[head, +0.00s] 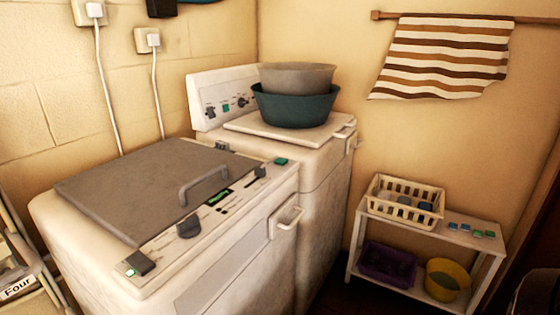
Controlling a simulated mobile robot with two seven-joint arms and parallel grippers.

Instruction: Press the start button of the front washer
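The front washer (230,262) is a white top-loader in the left and middle of the head view. Its grey lid (130,185) is closed and has a grey handle (205,184). The sloped control strip along its front edge has a dark knob (189,227), a small green display (217,197) and a dark slider (260,173). A green button (281,161) sits at the strip's right end. A dark switch (140,262) with a small green-lit part sits at its left end. I cannot read which is marked start. Neither gripper is in view.
A second white machine (325,180) stands behind, with a teal basin (295,108) and grey basin (297,77) stacked on it. A white shelf (425,236) with a basket (405,200) stands right. Cords run down the left wall. A "Four" label (18,288) is at lower left.

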